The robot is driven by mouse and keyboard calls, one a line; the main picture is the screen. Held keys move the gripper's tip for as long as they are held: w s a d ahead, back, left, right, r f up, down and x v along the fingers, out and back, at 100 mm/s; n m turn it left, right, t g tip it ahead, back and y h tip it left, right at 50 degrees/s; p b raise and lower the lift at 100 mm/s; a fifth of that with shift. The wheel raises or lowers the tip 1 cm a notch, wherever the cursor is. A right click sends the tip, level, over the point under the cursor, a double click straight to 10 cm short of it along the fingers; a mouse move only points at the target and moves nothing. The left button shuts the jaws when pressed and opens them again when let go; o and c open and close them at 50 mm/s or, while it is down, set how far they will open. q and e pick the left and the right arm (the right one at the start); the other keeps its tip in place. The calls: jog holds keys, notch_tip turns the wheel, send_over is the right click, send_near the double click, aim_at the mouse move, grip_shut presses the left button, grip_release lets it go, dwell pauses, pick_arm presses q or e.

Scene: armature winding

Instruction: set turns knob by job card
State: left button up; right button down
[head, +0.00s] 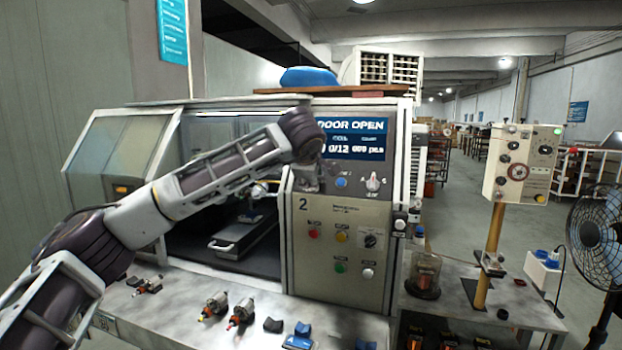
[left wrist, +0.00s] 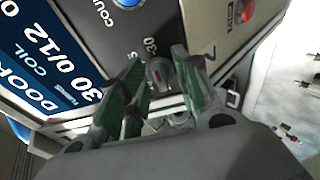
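A grey knob with a red mark (left wrist: 158,74) sits on the machine's front panel, between the fingers of my left gripper (left wrist: 160,82) in the left wrist view. The green-padded fingers stand apart on either side of it; I cannot tell whether they touch it. In the head view my left gripper (head: 309,178) is at the panel's upper left, below the display (head: 352,138), and hides this knob. The display reads "DOOR OPEN" and "0/12"; in the left wrist view it (left wrist: 45,62) also shows "30". My right gripper is not in view. No job card is readable.
A blue button (head: 341,183) and a white pointer knob (head: 373,182) sit right of my gripper. Lower panel buttons (head: 341,236) lie below. The winding bay (head: 230,250) is open to the left. Several armatures (head: 216,305) lie on the front bench.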

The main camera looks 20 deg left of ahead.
pick_arm(q)
jog(key=v, duration=1.1)
jog(key=shift+s, duration=0.3)
jog(key=shift+d, duration=0.1)
